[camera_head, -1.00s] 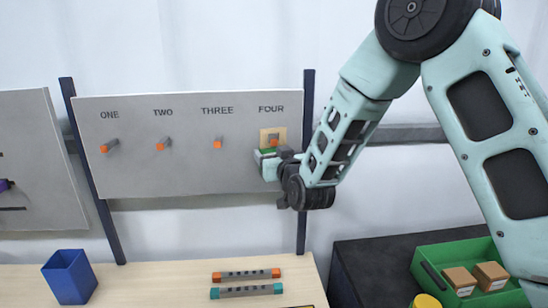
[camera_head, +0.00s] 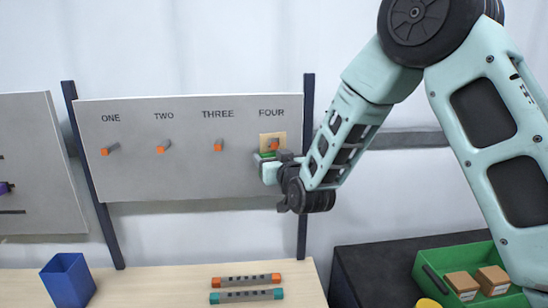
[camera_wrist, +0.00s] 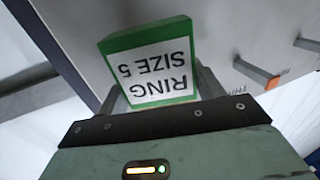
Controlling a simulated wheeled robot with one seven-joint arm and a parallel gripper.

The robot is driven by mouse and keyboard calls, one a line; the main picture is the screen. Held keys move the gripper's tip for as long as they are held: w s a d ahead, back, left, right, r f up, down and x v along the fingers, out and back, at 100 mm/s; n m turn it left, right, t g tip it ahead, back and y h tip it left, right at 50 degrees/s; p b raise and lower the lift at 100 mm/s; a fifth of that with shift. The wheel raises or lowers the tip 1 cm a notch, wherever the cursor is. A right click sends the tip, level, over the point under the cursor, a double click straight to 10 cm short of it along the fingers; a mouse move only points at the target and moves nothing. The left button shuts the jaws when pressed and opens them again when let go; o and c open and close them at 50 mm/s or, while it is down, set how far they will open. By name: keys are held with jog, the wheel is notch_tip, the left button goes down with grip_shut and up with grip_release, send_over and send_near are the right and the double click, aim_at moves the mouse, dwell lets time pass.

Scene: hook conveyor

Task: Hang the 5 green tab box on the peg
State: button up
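The green box (camera_wrist: 150,62) reads "RING SIZE 5" on a white label, which is upside down in the wrist view. Its tan tab (camera_head: 265,139) is at the peg under FOUR (camera_head: 275,146) in the head view. The orange peg tip shows in front of the tab, so the peg appears to pass through the tab's hole. My gripper (camera_head: 268,167) is at the box just below the tab and hides most of it. In the wrist view, my gripper's fingers stand on both sides of the box, with no clear gap.
The board (camera_head: 180,180) has free orange-tipped pegs under ONE (camera_head: 108,150), TWO (camera_head: 162,147) and THREE (camera_head: 218,146). A blue bin (camera_head: 68,280) and two bars (camera_head: 246,288) are on the table below. A green tray (camera_head: 430,262) holds two brown boxes (camera_head: 477,282) at right.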

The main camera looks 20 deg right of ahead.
jog(key=shift+o, duration=0.7)
jog(key=shift+w+d+f, duration=0.2)
jog(key=shift+w+d, duration=0.05)
jog(key=shift+d, duration=0.1)
jog(key=shift+s+f+b, duration=0.35)
jog(key=shift+b, duration=0.2)
jog(key=s+b, duration=1.4)
jog(key=s, duration=0.3)
jog(key=shift+r, duration=0.45)
